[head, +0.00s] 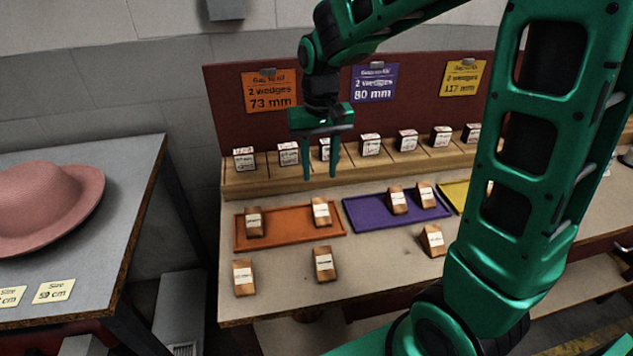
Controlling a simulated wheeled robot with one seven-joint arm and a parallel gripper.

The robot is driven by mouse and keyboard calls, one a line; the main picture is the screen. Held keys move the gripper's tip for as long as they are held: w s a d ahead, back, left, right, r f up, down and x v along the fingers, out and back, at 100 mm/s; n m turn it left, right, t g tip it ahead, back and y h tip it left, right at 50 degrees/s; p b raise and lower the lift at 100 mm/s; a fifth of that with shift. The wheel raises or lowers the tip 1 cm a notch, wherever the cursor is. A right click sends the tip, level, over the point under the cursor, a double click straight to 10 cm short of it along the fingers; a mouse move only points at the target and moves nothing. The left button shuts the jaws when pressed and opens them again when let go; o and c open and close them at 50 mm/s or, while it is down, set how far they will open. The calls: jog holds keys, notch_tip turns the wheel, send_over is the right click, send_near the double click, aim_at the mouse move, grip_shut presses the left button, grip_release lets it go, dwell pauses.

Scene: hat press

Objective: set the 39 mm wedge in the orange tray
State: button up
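The orange tray (285,226) lies on the workbench and holds two wooden wedges with white labels, one at its left end (254,222) and one at its right end (321,211). Three similar wedges lie on the bare bench: one at front left (244,277), one at front middle (324,264) and one farther right (432,240). Their labels are too small to read, so I cannot tell which is the 39 mm wedge. My gripper (321,174) points down above the back of the orange tray, its fingers apart with nothing held between them.
A purple tray (370,213) with two wedges and a partly hidden yellow tray (453,195) lie to the right. Several labelled blocks stand on a wooden rack (265,182) behind. Cards hang on the red back panel (225,110). A pink hat (50,205) is on the left table.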

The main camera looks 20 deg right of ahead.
jog(key=shift+r, duration=0.65)
jog(key=s+d+m, duration=0.2)
jog(key=s+d, duration=0.5)
jog(key=s, duration=0.5)
jog(key=s+d+m, duration=0.2)
jog(key=s+d, duration=0.6)
jog(key=s, duration=0.5)
jog(key=shift+d+r, duration=0.3)
jog(key=shift+w, duration=0.15)
